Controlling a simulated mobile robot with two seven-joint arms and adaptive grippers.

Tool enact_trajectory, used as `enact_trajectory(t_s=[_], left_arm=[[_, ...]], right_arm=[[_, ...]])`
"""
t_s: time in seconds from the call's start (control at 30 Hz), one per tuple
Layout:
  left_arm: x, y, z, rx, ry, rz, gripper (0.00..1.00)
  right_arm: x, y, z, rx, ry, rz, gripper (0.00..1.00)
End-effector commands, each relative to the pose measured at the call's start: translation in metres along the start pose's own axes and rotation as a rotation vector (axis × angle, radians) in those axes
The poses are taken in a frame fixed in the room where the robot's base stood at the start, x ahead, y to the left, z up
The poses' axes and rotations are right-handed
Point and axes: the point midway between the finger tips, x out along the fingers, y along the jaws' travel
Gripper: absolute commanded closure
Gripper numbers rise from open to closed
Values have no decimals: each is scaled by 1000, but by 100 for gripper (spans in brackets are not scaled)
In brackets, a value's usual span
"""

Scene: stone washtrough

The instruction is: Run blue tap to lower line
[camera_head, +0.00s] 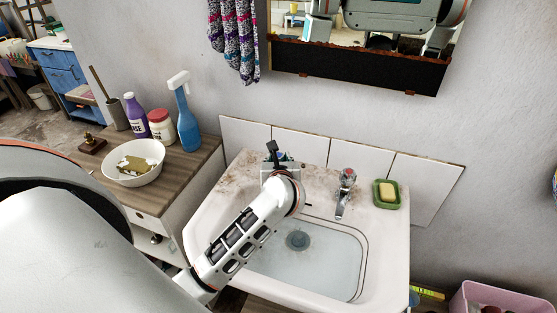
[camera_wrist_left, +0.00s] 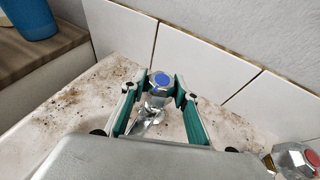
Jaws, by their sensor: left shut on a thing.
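The blue tap (camera_wrist_left: 160,80) has a faceted clear knob with a blue cap, and its chrome spout points toward the basin. My left gripper (camera_wrist_left: 160,95) is shut on its knob, one green-sided finger on each side. In the head view my left gripper (camera_head: 279,158) is at the back left of the sink (camera_head: 383,238) and mostly covers this tap. The basin holds clear, shallow-looking water (camera_head: 325,262) over a round drain (camera_head: 298,240). A dark line (camera_head: 366,247) runs along the basin's right side. Whether water flows from the blue tap is hidden by my arm.
A red-capped tap (camera_head: 345,188) stands right of my gripper, with soap in a green dish (camera_head: 386,194) beside it. A wooden cabinet (camera_head: 180,165) at left carries a white bowl (camera_head: 134,160), bottles and a blue spray bottle (camera_head: 187,120). Tiles (camera_head: 300,146) line the wall behind.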

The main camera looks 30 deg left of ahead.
Motion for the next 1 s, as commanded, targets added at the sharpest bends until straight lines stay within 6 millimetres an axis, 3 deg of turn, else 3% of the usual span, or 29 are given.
enact_trajectory(t_s=[0.27,0.3,0.37,0.77,1.0], left_arm=[[0,0,-1,3,1,-5,92],[0,0,-1,3,1,-5,68],[0,0,0,3,1,-4,53],[-3,-1,0,2,1,-5,53],[-38,-1,-1,0,2,-7,53]], right_arm=[[0,0,1,0,-2,0,60],[0,0,1,0,-2,0,60],[0,0,1,0,-2,0,60],[0,1,1,-2,-3,1,60],[0,0,1,-1,-2,0,60]])
